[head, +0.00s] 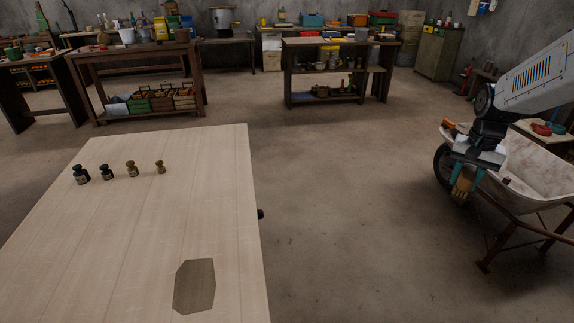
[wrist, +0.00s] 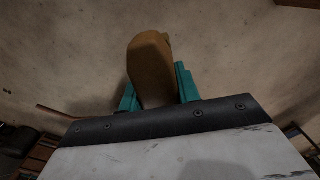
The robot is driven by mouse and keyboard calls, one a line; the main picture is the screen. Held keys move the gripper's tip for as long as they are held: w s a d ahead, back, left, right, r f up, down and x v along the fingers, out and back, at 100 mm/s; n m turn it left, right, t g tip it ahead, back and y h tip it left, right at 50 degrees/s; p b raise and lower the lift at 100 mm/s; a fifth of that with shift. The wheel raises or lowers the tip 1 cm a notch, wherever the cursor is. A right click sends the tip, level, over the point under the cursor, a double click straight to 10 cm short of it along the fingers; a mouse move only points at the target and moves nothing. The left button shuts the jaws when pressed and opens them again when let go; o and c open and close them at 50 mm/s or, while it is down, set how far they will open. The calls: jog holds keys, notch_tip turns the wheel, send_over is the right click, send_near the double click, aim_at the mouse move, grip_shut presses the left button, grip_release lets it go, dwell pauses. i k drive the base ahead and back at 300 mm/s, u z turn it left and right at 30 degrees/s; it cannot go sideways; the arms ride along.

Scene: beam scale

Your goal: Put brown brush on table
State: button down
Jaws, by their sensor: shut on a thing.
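My gripper (head: 465,180) hangs at the right in the head view, its teal fingers shut on the brown brush (head: 463,187). The brush points downward, with its bristles below the fingers. In the wrist view the brown brush (wrist: 150,65) stands up between the two teal fingers (wrist: 157,92). The light wooden table (head: 130,235) is at the lower left of the head view, well left of my gripper. The brush is clear of the table.
A wheelbarrow (head: 530,170) stands just behind and right of my gripper. On the table are several small dark and brass weights (head: 106,172) and a flat grey-brown eight-sided patch (head: 195,286). Much of the tabletop is bare. Open floor (head: 345,200) lies between table and wheelbarrow.

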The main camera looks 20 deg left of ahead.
aim_at(154, 209)
jog(key=i, duration=3)
jog(key=u, duration=3.85)
jog(key=i, duration=0.5)
jog(key=u, duration=0.05)
